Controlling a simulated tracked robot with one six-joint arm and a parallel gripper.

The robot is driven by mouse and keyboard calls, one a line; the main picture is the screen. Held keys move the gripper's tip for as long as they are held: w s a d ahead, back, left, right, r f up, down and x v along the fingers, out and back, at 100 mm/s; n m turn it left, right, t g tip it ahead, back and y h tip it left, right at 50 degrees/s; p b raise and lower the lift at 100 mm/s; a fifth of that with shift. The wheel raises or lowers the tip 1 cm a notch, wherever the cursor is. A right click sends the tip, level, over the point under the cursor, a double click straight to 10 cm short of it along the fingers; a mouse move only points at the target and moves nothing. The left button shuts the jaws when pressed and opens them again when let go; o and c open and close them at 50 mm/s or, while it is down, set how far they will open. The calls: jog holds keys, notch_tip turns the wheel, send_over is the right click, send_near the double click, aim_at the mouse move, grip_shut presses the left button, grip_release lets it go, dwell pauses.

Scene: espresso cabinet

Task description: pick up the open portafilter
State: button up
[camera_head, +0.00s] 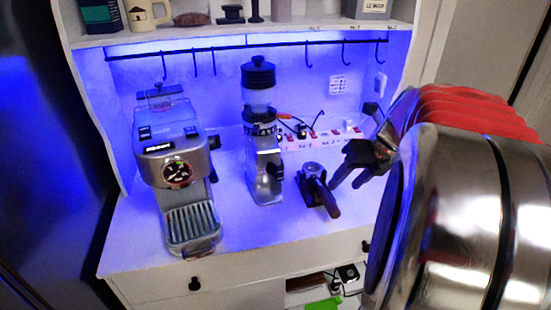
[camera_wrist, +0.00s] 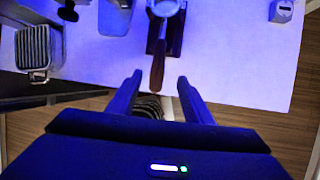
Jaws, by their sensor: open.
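The portafilter (camera_head: 324,190) has a round metal basket and a dark brown handle. It rests on a black stand (camera_head: 307,188) on the white countertop, with its handle toward the front. In the wrist view the portafilter handle (camera_wrist: 158,68) points down the picture, just beyond the gap between my fingers. My gripper (camera_head: 345,182) is to the right of the portafilter in the head view. My gripper (camera_wrist: 158,82) is open and empty, with its two fingers apart.
An espresso machine (camera_head: 175,165) stands at the left of the counter (camera_head: 250,235). A grinder (camera_head: 262,150) stands just left of the portafilter. A power strip (camera_head: 325,138) with cables runs along the back. Hooks hang from a rail (camera_head: 230,48) above.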

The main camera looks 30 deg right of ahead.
aim_at(331, 199)
jog(key=shift+x, duration=1.95)
jog(key=shift+a+x, duration=0.1)
jog(key=shift+x, duration=1.2)
jog(key=shift+a+x, duration=0.15)
jog(key=shift+x, duration=1.15)
jog(key=shift+s, duration=0.15)
jog(key=shift+c, duration=0.3)
grip_shut()
